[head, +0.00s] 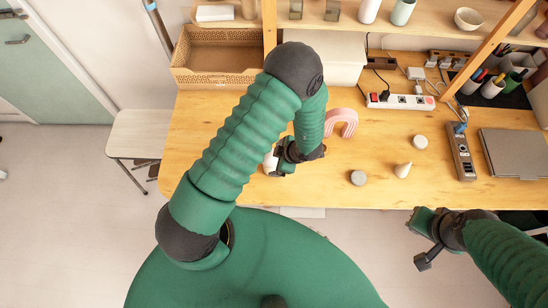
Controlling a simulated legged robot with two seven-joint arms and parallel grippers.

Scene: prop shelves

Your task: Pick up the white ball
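A rounded white thing, which looks like the white ball (269,163), is at the table's front part. The arm and gripper hide part of it. My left gripper (277,161) reaches down over the table right at it, with the fingers close around or beside it. I cannot tell whether they touch it or how far apart they are. My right gripper (423,239) is open and empty, off the table's front edge at the lower right.
On the wooden table (225,125) stand a pink arch (343,122), a white round piece (420,142), a pale cone (402,170) and a grey cylinder (357,178). Power strips (400,102), a laptop (515,152) and a cardboard box (215,55) lie around.

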